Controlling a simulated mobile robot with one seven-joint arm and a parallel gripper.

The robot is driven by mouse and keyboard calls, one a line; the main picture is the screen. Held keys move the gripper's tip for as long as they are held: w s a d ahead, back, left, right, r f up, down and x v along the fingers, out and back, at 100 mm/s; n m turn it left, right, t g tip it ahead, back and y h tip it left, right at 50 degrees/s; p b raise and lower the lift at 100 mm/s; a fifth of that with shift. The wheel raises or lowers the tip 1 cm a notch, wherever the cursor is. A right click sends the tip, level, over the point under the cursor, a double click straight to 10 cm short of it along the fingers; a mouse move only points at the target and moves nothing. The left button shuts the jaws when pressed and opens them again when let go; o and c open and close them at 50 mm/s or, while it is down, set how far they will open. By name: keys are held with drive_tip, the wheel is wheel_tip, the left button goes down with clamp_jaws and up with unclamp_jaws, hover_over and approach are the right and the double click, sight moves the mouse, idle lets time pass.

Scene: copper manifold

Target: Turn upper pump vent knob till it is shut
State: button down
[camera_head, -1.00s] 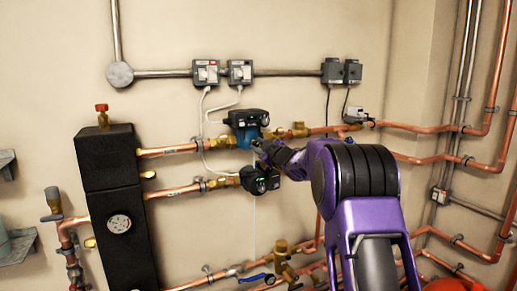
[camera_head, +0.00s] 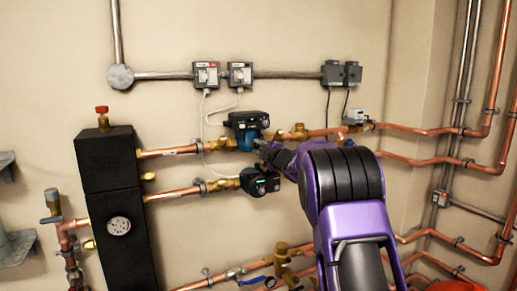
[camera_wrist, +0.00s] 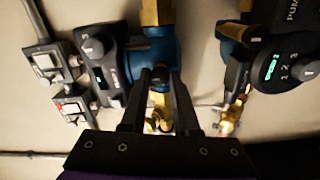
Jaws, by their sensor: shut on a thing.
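The upper pump (camera_head: 247,123) has a blue body and a dark control head, and sits on the upper copper pipe. In the wrist view its blue body (camera_wrist: 140,62) is at the left of centre. My gripper (camera_head: 264,146) is at the lower right of this pump. In the wrist view my gripper (camera_wrist: 161,78) has its two dark fingers close together, shut on the small vent knob (camera_wrist: 160,76) at the pump body. The fingers hide most of the knob, so its turned position cannot be told.
The lower pump (camera_head: 260,183) is just below my gripper; its numbered dial (camera_wrist: 285,62) shows at the right in the wrist view. Switch boxes (camera_head: 207,75) are above. Copper pipes run left to a black manifold block (camera_head: 105,165) and right to the corner.

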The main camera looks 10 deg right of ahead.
idle(0.5)
drive_tip(key=c, duration=0.6)
unclamp_jaws()
drive_tip(key=shift+c, duration=0.2)
drive_tip(key=v, duration=1.7)
drive_tip(key=shift+s, duration=0.2)
drive_tip(key=shift+r, duration=0.1)
